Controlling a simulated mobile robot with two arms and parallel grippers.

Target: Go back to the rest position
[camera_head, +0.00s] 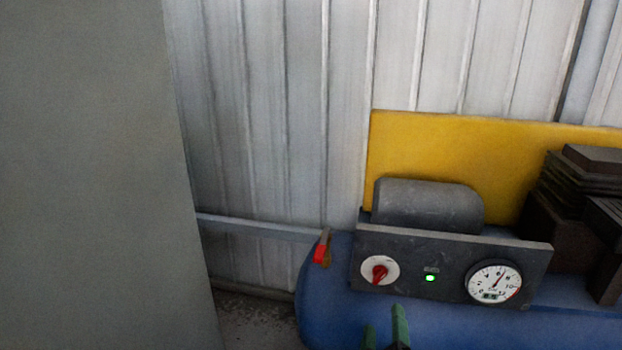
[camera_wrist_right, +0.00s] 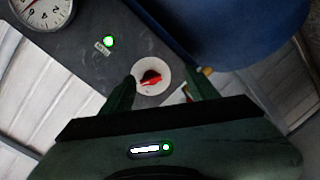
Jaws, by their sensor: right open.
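My right gripper (camera_head: 384,318) shows at the bottom edge of the head view as two green fingertips with a gap between them, in front of the blue tank and below the control panel. In the right wrist view the gripper (camera_wrist_right: 158,82) is open, with nothing held. The red rotary knob (camera_head: 380,272) on its white round plate is on the dark panel, above the fingertips. In the right wrist view the knob (camera_wrist_right: 151,77) appears between the fingers; contact is not visible. My left gripper is not in view.
The dark panel (camera_head: 430,257) carries a lit green lamp (camera_head: 430,278) and a round gauge (camera_head: 494,283). A red-handled valve (camera_head: 321,250) is at the blue tank's (camera_head: 330,310) left end. A grey panel (camera_head: 90,180) fills the left side. A yellow board (camera_head: 450,150) stands behind.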

